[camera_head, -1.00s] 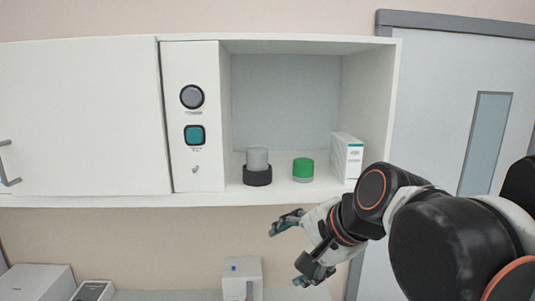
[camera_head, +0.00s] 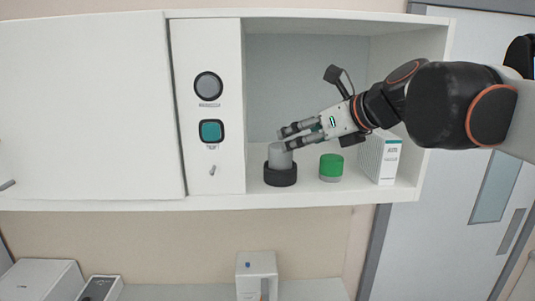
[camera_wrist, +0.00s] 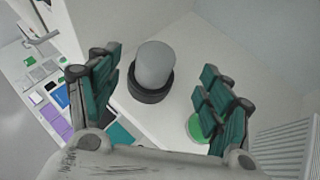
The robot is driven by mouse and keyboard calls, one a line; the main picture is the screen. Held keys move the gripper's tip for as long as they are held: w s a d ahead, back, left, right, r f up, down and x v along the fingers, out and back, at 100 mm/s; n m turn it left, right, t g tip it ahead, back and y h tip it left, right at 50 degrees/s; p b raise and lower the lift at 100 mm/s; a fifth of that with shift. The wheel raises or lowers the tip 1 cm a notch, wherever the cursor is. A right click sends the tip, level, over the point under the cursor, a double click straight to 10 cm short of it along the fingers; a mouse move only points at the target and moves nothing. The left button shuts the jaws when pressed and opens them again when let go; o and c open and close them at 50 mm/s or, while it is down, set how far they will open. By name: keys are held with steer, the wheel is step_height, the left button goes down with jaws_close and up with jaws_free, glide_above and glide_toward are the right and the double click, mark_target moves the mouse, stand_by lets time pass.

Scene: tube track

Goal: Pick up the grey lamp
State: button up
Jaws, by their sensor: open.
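The grey lamp (camera_head: 279,156) is a small grey cylinder in a black round base (camera_head: 280,175), standing upright on the cabinet shelf. In the wrist view the lamp (camera_wrist: 155,64) is ahead of and between the open fingers, nearer the left one. My gripper (camera_head: 284,140) is open and empty beside the lamp's top, reaching in from the right. In the wrist view my gripper (camera_wrist: 158,90) shows both fingers spread. In the head view the fingers hide part of the lamp's top, and I cannot tell whether they touch it.
A green-topped cylinder (camera_head: 331,166) stands right of the lamp, partly behind the right finger in the wrist view. A white box (camera_head: 380,158) stands farther right. A panel with a round grey button (camera_head: 208,86) and teal button (camera_head: 211,131) borders the left.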

mark_target(280, 156)
steer(key=p+x, duration=0.1)
steer(key=x, duration=0.7)
steer(key=shift+w+a+f+p, duration=0.1)
steer(key=shift+a+f+p, duration=0.2)
steer(key=shift+p, duration=0.1)
steer(key=c, duration=1.2)
